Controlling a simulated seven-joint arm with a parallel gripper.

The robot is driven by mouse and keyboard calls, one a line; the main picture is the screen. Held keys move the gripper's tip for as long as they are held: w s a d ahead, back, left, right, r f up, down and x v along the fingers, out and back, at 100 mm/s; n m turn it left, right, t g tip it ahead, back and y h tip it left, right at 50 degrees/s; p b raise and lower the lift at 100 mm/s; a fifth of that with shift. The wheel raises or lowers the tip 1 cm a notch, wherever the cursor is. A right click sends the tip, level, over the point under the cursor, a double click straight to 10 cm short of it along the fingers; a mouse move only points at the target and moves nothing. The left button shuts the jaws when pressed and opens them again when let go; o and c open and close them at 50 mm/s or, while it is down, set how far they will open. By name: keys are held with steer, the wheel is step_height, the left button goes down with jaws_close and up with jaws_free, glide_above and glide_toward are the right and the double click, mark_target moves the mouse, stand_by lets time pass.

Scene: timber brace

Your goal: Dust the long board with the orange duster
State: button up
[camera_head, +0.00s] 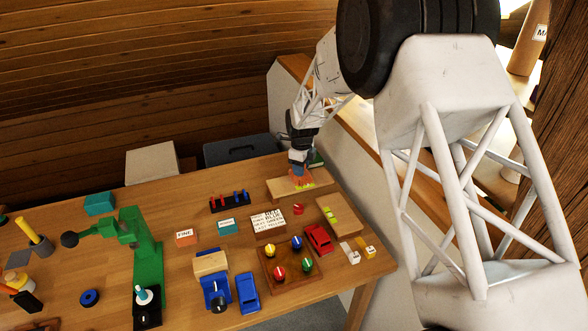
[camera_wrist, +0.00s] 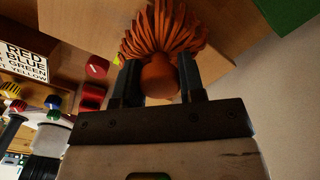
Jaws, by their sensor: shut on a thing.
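The orange duster (camera_wrist: 160,35) shows in the wrist view, with its strands fanned out beyond my fingers and its round handle end between them. My gripper (camera_wrist: 158,80) is shut on the duster. In the head view my gripper (camera_head: 299,161) points down at the table's back right, with the orange strands (camera_head: 301,180) just below it. The long board (camera_head: 285,189), a pale wooden plank, lies directly under the strands. They look to be at its surface, but I cannot tell whether they touch. Small yellow-green bits lie on the board by the strands.
A shorter board (camera_head: 343,214) with yellow-green pieces lies nearer on the right. A dark case (camera_head: 238,149) is behind.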

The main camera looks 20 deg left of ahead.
steer(key=shift+w+d, duration=1.15)
steer(key=shift+w, duration=0.05)
steer(key=shift+w+d+f, duration=0.15)
steer(key=shift+w+d, duration=0.05)
steer(key=shift+d, duration=0.05)
steer(key=shift+s+a, duration=0.4)
steer(key=shift+a, duration=0.05)
steer(key=shift+s+a, duration=0.2)
steer(key=shift+s, duration=0.05)
steer(key=shift+s+a, duration=1.05)
steer(key=shift+s+a+f, duration=0.1)
steer(key=shift+s+a, duration=1.25)
steer(key=shift+s+a+r, duration=0.2)
steer(key=shift+s+a, duration=0.55)
steer(key=shift+a, duration=0.05)
steer(key=shift+s+a+f, duration=0.2)
steer(key=shift+s+a, duration=0.05)
steer(key=shift+s, duration=0.05)
step_height(320, 180, up, 9)
steer(key=shift+f, duration=0.2)
